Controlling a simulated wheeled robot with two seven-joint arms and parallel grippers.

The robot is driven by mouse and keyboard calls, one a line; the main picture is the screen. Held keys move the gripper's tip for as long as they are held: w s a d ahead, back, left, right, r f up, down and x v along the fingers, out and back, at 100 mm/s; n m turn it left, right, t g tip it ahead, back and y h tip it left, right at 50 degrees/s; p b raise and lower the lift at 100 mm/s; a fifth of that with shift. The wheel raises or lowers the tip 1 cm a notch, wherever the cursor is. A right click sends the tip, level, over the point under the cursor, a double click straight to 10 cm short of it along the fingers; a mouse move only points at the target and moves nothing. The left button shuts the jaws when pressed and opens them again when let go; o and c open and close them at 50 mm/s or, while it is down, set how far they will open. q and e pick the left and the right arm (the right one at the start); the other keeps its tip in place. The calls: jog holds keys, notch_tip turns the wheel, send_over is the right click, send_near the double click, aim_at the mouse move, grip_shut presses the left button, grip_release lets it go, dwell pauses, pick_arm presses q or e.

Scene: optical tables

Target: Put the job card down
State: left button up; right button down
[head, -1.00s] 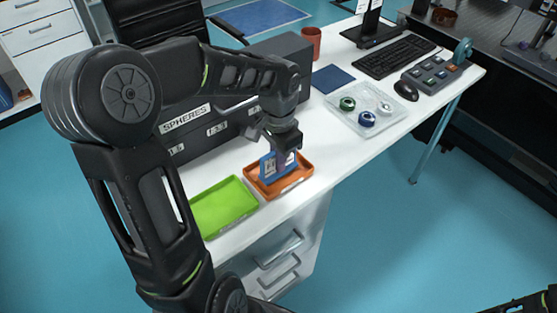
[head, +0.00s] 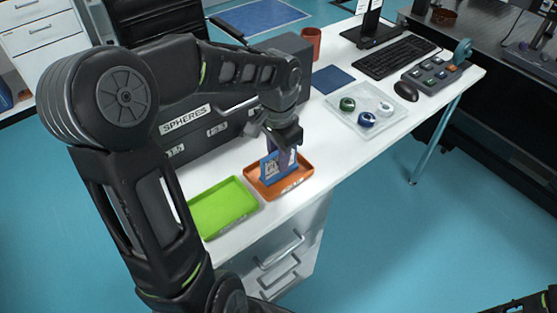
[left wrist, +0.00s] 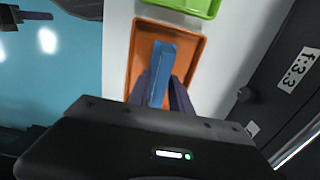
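The job card (head: 268,171), a blue card with a pale printed face, stands on edge in the orange tray (head: 304,175) on the white table. In the left wrist view the card (left wrist: 161,62) is seen edge-on over the orange tray (left wrist: 194,46). My left gripper (head: 284,160) is low over the tray with its purple fingers on either side of the card. The card's lower edge seems to rest in the tray. My right gripper is not clearly seen.
A lime green tray (head: 223,207) lies just left of the orange one. The dark SPHERES cabinet (head: 200,140) stands behind. A clear tray with rings (head: 366,112), a mouse (head: 406,90) and a keyboard (head: 396,57) are farther right. The table's front edge is close.

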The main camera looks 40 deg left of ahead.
pick_arm(q)
notch_tip(320, 180, up, 11)
jog(key=shift+f+p, duration=0.2)
jog(key=shift+p, duration=0.25)
jog(key=shift+c, duration=0.5)
dwell(1.8)
